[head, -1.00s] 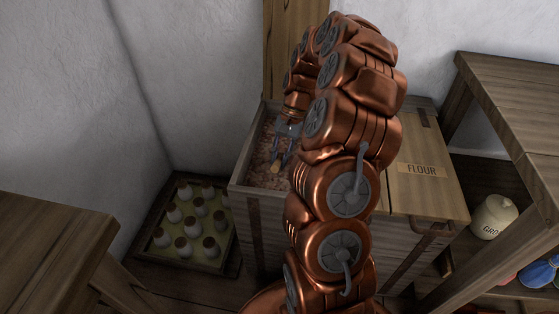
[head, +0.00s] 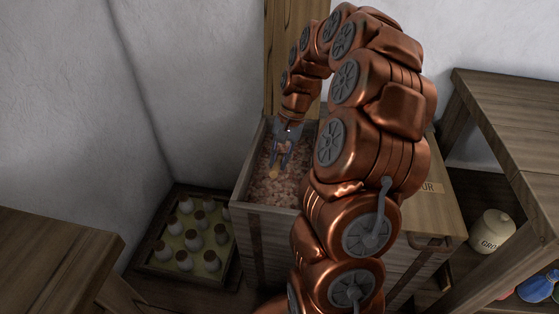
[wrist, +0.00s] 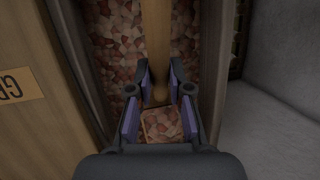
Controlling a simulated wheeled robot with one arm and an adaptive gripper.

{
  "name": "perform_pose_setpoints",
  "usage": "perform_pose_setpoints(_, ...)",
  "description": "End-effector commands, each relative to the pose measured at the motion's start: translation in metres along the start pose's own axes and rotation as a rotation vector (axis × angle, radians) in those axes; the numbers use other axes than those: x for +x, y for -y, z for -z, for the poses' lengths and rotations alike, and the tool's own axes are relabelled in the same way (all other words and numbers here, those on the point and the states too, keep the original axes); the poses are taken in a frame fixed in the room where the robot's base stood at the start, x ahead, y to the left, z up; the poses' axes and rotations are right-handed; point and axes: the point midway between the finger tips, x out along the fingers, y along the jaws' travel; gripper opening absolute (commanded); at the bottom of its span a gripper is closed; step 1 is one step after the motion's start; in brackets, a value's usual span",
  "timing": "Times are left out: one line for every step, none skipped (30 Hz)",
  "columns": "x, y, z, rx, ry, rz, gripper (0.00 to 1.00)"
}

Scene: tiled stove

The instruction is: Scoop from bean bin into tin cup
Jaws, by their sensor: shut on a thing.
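The bean bin (head: 240,187) is a wooden bin with an open compartment of reddish-brown and pale beans (head: 277,191). My gripper (head: 281,158) is inside that compartment, pointing down close above the beans. It is shut on a wooden handle, taken to be the scoop (head: 273,173). A small square patch of beans shows below that end. I see no tin cup.
The bin's lid (head: 441,207) at right carries a label, mostly behind my arm. A tray of several pale, dark-topped jars (head: 195,238) stands left of the bin. A shelf at right holds a cream canister (head: 491,231). A table (head: 50,255) is at front left.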

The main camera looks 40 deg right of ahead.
Motion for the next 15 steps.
perform_pose_setpoints(-0.005, 0.001, -0.002, -0.001, -0.003, 0.000, 0.00)
perform_pose_setpoints(-0.007, 0.001, -0.003, -0.001, -0.005, 0.001, 0.00)
perform_pose_setpoints(-0.009, 0.002, -0.005, -0.001, -0.006, 0.001, 0.00)
perform_pose_setpoints(-0.011, 0.002, -0.006, -0.002, -0.008, 0.001, 0.00)
perform_pose_setpoints(-0.013, 0.002, -0.007, -0.002, -0.009, 0.001, 0.00)
perform_pose_setpoints(-0.015, 0.003, -0.009, -0.002, -0.012, 0.001, 0.00)
perform_pose_setpoints(-0.017, 0.003, -0.010, -0.003, -0.013, 0.001, 0.00)
perform_pose_setpoints(-0.019, 0.004, -0.011, -0.003, -0.015, 0.001, 0.00)
perform_pose_setpoints(-0.022, 0.004, -0.012, -0.004, -0.017, 0.001, 0.00)
perform_pose_setpoints(-0.024, 0.005, -0.013, -0.004, -0.019, 0.001, 0.00)
perform_pose_setpoints(-0.025, 0.005, -0.014, -0.005, -0.021, 0.001, 0.00)
perform_pose_setpoints(-0.028, 0.005, -0.016, -0.005, -0.023, 0.001, 0.00)
perform_pose_setpoints(-0.030, 0.006, -0.017, -0.005, -0.025, 0.001, 0.00)
perform_pose_setpoints(-0.032, 0.006, -0.018, -0.006, -0.026, 0.001, 0.00)
perform_pose_setpoints(-0.034, 0.006, -0.019, -0.006, -0.029, 0.001, 0.00)
